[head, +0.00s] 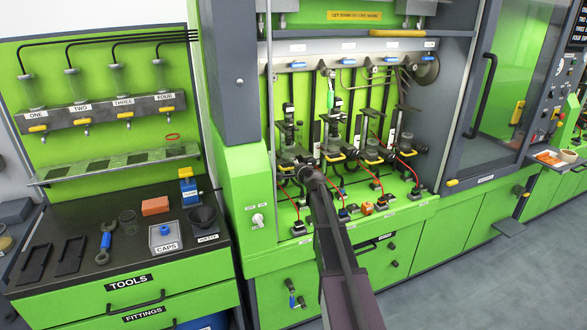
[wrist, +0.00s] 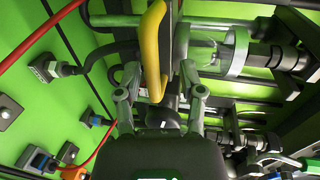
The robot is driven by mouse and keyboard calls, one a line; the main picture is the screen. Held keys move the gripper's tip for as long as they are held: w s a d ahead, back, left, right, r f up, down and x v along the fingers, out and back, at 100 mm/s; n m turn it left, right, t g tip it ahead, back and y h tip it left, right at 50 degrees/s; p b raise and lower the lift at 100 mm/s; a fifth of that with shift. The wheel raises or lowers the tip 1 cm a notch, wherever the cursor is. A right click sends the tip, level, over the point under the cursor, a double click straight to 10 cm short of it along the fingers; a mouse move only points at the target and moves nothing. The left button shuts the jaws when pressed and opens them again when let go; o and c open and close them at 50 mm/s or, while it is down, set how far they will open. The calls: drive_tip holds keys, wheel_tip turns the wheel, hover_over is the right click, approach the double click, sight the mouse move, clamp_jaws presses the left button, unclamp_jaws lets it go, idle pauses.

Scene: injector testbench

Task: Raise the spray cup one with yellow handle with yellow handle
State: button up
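Spray cup one (head: 287,133), the leftmost of a row of cups inside the green test bench, stands upright in the head view. A yellow handle (head: 285,166) shows low beside it. My gripper (head: 305,171) is at this leftmost station, reaching in from the front. In the wrist view a curved yellow handle (wrist: 153,48) fills the upper middle, and its lower end lies between the fingers of my gripper (wrist: 160,78). The fingers stand apart, and I see no clear contact with the handle. My gripper hides part of the cup's lower side.
More cups with yellow handles (head: 371,160) stand close on the right. Red hoses (head: 376,187) and small connectors (head: 366,209) crowd the bench floor below. The bench's left wall (head: 248,190) is near. A tool table (head: 130,282) stands left.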

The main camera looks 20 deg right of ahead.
drive_tip(key=shift+f, duration=0.15)
wheel_tip(320, 180, down, 6)
drive_tip(key=r+b, duration=0.1)
drive_tip(key=b, duration=0.5)
drive_tip(key=a+p+v, duration=0.1)
drive_tip(key=p+v, duration=0.3)
drive_tip(key=v, duration=1)
drive_tip(key=s+a+f+n+g+y, duration=0.2)
drive_tip(key=s+a+f+n+g, duration=0.2)
drive_tip(key=s+a+n+g, duration=0.1)
drive_tip(key=s+a+f+n+g+y, duration=0.3)
drive_tip(key=s+a+f+n+g, duration=0.2)
drive_tip(key=a+n, duration=0.2)
drive_tip(key=shift+s+a+p, duration=0.35)
drive_tip(key=shift+a, duration=1.05)
drive_tip(key=w+d+r+m+t, duration=0.4)
drive_tip(key=w+d, duration=0.2)
drive_tip(key=d, duration=0.4)
drive_tip(key=w+d+r+m+t+y, duration=0.1)
drive_tip(key=w+d+r+m+t, duration=0.3)
drive_tip(key=d, duration=0.6)
drive_tip(key=shift+w+r+t+b, duration=0.35)
drive_tip(key=shift+w+r, duration=0.45)
drive_tip(key=shift+w, duration=0.15)
